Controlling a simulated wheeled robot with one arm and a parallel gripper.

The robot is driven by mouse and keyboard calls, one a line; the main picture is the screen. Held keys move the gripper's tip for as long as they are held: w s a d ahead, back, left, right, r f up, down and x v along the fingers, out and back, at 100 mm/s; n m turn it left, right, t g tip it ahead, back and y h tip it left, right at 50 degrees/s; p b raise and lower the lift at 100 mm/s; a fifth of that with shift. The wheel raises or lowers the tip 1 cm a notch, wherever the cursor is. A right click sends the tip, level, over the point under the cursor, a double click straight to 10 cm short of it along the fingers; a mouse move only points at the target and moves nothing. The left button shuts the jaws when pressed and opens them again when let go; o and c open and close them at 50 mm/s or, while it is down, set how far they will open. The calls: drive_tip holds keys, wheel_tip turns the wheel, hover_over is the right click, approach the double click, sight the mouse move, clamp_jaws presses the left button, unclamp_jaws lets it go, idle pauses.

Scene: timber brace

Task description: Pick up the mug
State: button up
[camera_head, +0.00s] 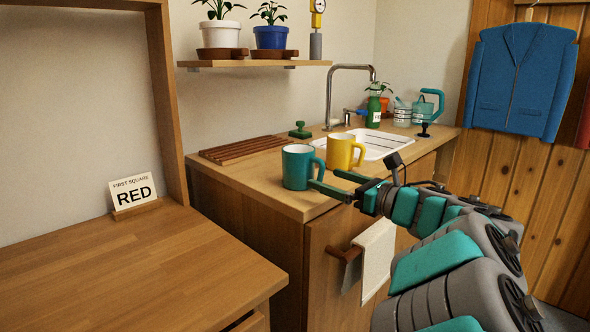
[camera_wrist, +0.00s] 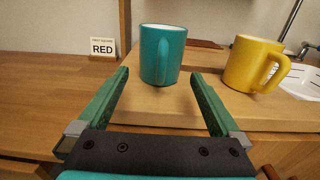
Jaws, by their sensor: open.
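A teal mug (camera_head: 297,167) stands upright near the front left corner of the wooden counter (camera_head: 300,205). A yellow mug (camera_head: 340,151) stands upright behind it and to its right. In the wrist view, the teal mug (camera_wrist: 161,55) is ahead of my gripper, centred between its fingers, with its handle facing me. The yellow mug (camera_wrist: 254,65) is to the right there, its handle pointing right. My gripper (camera_head: 330,182) is open, with green fingers parted and nothing between them; it also shows in the wrist view (camera_wrist: 158,80).
A white sink (camera_head: 375,146) with a tall faucet (camera_head: 331,100) lies behind the mugs. A slatted wooden rack (camera_head: 245,149) lies at the counter's back left. A towel (camera_head: 377,258) hangs on the cabinet front. A lower wooden desk (camera_head: 120,270) with a "RED" card (camera_head: 134,192) is left.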

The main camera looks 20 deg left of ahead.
sight(308, 172)
drive_tip(key=shift+p+x, duration=0.55)
drive_tip(key=shift+x, duration=3.15)
drive_tip(key=shift+w+f, duration=0.1)
drive_tip(key=shift+c, duration=0.4)
drive_tip(key=c, duration=1.2)
